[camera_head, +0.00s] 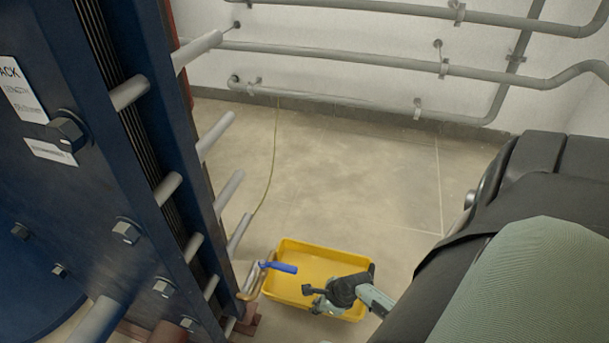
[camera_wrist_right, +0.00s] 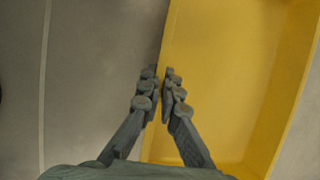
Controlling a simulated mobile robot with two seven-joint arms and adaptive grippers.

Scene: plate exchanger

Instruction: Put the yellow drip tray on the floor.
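The yellow drip tray (camera_head: 318,262) is at the lower middle of the head view, beside the foot of the blue plate exchanger. It is a shallow rectangular tray; I cannot tell whether it rests on the floor or hangs just above it. My right gripper (camera_head: 315,299) is at its near long side. In the right wrist view, the gripper (camera_wrist_right: 160,76) has its fingers close together on either side of the rim of the tray (camera_wrist_right: 235,70), one over the grey floor and one over the yellow inside. My left gripper is not in view.
The blue plate exchanger (camera_head: 150,150) with protruding rods fills the left. A blue-handled valve (camera_head: 280,267) overhangs the tray's left part. Bare floor (camera_head: 345,165) lies behind the tray, up to a wall with grey pipes (camera_head: 390,68). A thin yellowish line (camera_head: 272,150) runs along the floor.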

